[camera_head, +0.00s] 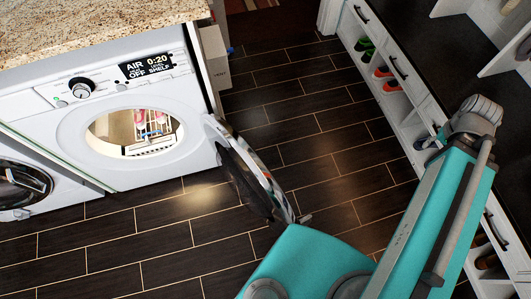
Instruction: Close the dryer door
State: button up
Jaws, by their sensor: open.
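The dryer (55,125) is a white front-loader at the left, under a stone counter. Its round door (250,172) stands wide open, swung out to the right of the opening and seen nearly edge-on. The lit drum opening (136,132) is uncovered, and a wire rack (152,140) with pink items on it shows inside. My teal arm rises at the lower right, to the right of the door. Part of the door's lower edge is close to my arm in the picture; I cannot tell whether they touch. My gripper is not in view.
A second front-loader (22,186) stands at the far left with its door shut. A white shoe bench (400,95) with a dark top and shoes in its cubbies runs along the right. A box (214,58) stands beside the dryer. Dark tile floor (305,110) between is clear.

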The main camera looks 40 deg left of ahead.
aim_at(274, 207)
jog(key=i, duration=1.6)
jog(key=u, duration=3.7)
